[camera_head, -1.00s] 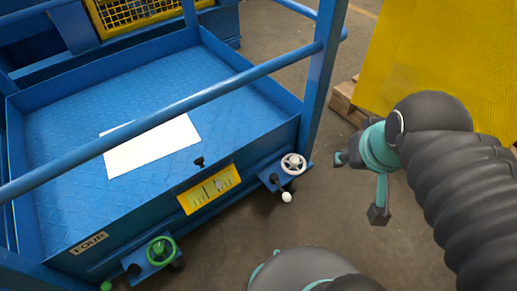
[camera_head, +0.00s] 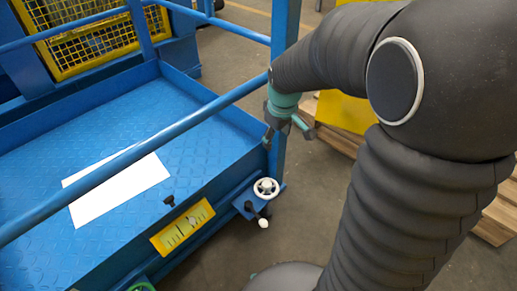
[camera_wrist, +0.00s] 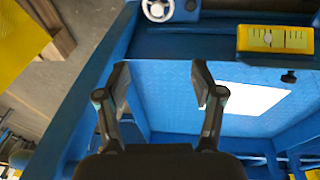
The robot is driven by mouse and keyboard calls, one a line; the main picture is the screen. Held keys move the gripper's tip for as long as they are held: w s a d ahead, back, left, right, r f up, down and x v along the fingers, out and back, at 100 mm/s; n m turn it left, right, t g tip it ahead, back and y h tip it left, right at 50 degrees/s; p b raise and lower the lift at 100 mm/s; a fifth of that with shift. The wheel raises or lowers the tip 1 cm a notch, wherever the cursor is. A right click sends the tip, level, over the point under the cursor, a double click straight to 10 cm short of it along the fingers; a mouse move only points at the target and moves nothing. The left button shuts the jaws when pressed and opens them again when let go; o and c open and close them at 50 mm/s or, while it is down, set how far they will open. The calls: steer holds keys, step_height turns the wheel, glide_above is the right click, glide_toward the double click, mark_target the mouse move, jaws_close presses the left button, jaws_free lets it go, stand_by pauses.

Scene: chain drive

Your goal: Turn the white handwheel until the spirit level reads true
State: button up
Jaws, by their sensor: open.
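The white handwheel (camera_head: 266,188) sits on a blue bracket at the near right corner of the blue platform, with a white knob below it. In the wrist view the handwheel (camera_wrist: 157,9) is at the top edge, partly cut off. The spirit level (camera_head: 183,228) is a yellow plate on the platform's front side; in the wrist view its yellow face (camera_wrist: 275,39) is at upper right, with a reading too small to tell. My gripper (camera_head: 285,136) is above and behind the handwheel, by the blue post. In the wrist view my gripper (camera_wrist: 162,80) is open and empty, apart from the wheel.
A blue rail (camera_head: 120,160) and post (camera_head: 284,60) stand close to my gripper. A white sheet (camera_head: 118,190) lies on the platform floor. A green handwheel (camera_head: 142,287) is at the bottom edge. Wooden pallets (camera_head: 497,218) are at right. Floor in front of the white handwheel is clear.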

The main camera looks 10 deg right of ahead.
steer(key=w+f+n+g, duration=0.1)
steer(key=w+f+n, duration=0.15)
steer(key=f, duration=0.35)
steer(key=w+f+n, duration=0.1)
steer(key=w+f, duration=0.3)
steer(key=f, duration=0.1)
steer(key=n+g, duration=0.1)
steer(key=n, duration=0.1)
glide_above(267, 183)
step_height(267, 183, down, 10)
step_height(267, 183, down, 14)
steer(key=shift+f, duration=0.1)
steer(key=c, duration=1.1)
steer(key=shift+c, duration=0.2)
steer(key=shift+m, duration=0.45)
